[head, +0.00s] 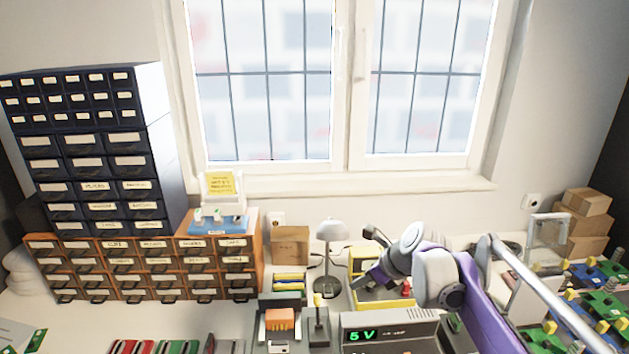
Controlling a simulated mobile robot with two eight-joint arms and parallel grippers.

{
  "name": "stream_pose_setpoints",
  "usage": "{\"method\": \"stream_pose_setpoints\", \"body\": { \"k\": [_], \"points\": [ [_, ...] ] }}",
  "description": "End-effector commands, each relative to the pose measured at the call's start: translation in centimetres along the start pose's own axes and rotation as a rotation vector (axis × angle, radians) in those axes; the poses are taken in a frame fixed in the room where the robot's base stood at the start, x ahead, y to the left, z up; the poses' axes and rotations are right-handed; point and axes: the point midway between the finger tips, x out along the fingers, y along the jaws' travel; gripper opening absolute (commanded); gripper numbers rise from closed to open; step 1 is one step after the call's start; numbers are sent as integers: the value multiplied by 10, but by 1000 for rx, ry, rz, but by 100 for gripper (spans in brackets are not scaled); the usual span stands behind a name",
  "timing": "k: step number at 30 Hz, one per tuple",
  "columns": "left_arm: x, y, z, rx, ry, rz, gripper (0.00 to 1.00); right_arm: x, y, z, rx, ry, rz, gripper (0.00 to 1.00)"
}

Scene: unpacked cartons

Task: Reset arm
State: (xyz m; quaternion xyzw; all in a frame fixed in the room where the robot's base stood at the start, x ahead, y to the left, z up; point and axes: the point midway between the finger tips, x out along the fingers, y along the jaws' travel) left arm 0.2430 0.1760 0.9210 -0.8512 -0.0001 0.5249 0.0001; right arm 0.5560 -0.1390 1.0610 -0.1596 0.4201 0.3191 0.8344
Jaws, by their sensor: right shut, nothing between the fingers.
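My right arm, purple and white, comes in from the lower right and reaches over the workbench. My right gripper (366,281), dark, is at the arm's far end, in front of a yellow bin (374,301) with small parts in it. It is shut and holds nothing. The arm hides part of the bin and part of the bench behind it. Whether the gripper touches the bin cannot be told from this view. My left arm and left gripper are not in view.
A grey meter (390,327) reading "5 V" stands below the gripper. A white lamp (331,232) is to its left. Drawer cabinets (155,95) stand at left. Cardboard boxes (586,203) and green-blue boards (595,305) are at right. The window (345,90) is behind.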

Motion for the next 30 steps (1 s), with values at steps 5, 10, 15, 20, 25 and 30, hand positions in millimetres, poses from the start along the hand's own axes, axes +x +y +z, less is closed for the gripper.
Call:
{"method": "stream_pose_setpoints", "body": {
  "k": [5, 10, 15, 20, 25, 30],
  "points": [
    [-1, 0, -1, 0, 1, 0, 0, -22, 46, -48, -496, 80, -32, 0],
    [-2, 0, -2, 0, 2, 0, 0, -39, 92, -112, -1088, 194, -32, 0],
    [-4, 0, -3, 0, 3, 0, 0, -48, 134, -184, -1672, 320, 23, 0],
    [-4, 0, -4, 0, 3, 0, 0, -49, 163, -243, -2129, 423, 110, 0],
    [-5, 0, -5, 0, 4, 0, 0, -47, 177, -279, -2401, 485, 187, 0],
    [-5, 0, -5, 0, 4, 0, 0, -46, 179, -287, -2472, 502, 210, 0]
  ]
}}
